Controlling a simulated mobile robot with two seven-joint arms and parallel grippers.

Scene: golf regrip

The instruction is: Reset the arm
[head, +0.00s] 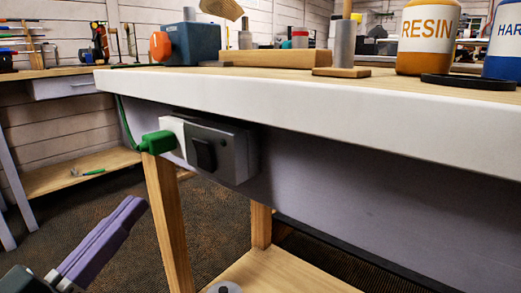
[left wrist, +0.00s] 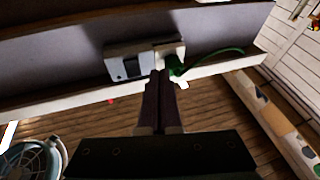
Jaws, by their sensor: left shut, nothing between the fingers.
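My left gripper (head: 128,212) comes in at the lower left of the head view, with purple fingers. In the left wrist view its fingers (left wrist: 160,80) lie together, shut with nothing between them. They are below the workbench edge, pointing toward a grey switch box (head: 220,150) on the bench's front apron. In the left wrist view the switch box (left wrist: 130,62) is just beyond and left of the fingertips; I cannot tell the exact gap. A green plug (head: 158,142) sits at the box's left end. My right gripper is in neither view.
The workbench (head: 300,98) crosses the head view. On it stand a resin jar (head: 428,38), a blue jar (head: 503,45), a blue device with an orange knob (head: 190,43) and a wooden block (head: 278,58). A wooden leg (head: 168,220) stands right of my gripper. A fan (left wrist: 32,160) is at lower left.

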